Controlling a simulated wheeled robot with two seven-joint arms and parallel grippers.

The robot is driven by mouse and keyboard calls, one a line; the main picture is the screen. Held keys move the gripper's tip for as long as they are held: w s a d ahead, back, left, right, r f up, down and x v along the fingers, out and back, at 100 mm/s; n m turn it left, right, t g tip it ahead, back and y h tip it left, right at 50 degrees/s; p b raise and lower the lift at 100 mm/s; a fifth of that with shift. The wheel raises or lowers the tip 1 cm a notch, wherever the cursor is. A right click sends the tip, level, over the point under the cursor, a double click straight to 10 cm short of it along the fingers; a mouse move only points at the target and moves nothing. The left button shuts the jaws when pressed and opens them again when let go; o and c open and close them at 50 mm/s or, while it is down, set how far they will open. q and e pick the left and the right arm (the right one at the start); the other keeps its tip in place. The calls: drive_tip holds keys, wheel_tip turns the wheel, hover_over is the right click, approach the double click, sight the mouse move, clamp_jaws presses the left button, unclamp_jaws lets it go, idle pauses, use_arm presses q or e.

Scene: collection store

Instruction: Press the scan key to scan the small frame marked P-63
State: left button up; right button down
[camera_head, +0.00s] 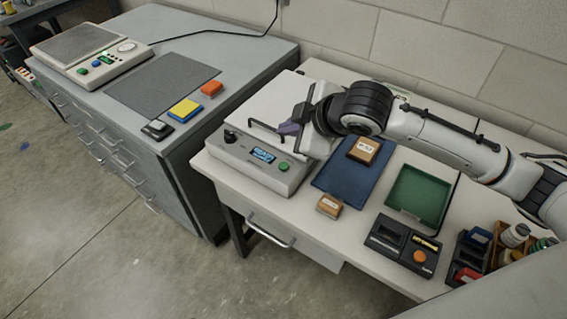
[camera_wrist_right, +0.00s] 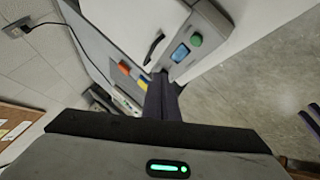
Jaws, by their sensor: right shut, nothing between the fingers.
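The flatbed scanner (camera_head: 245,168) stands at the left end of the white table, with a blue-lit display (camera_head: 263,155), a dark knob and a green key (camera_head: 284,167) on its front. Its pale lid (camera_head: 262,105) appears closed, hiding anything beneath. My right gripper (camera_head: 287,129) is shut and empty above the scanner's right side, apart from the green key. The wrist view shows the shut fingers (camera_wrist_right: 161,98) below the green key (camera_wrist_right: 195,40). A small wooden frame (camera_head: 364,151) lies on the blue mat, its label too small to read surely. My left gripper is not in view.
Another small labelled wooden block (camera_head: 329,206) sits near the blue mat's (camera_head: 345,182) front corner. A green tray (camera_head: 419,195) and a black device with an orange button (camera_head: 403,245) stand to the right. A grey cabinet (camera_head: 185,140) with scales stands left.

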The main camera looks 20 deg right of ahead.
drive_tip(key=b, duration=0.7)
hover_over(283, 166)
drive_tip(key=s, duration=0.1)
drive_tip(key=f, duration=0.7)
drive_tip(key=shift+d, duration=0.35)
drive_tip(key=shift+f, duration=0.9)
drive_tip(key=shift+f, duration=0.1)
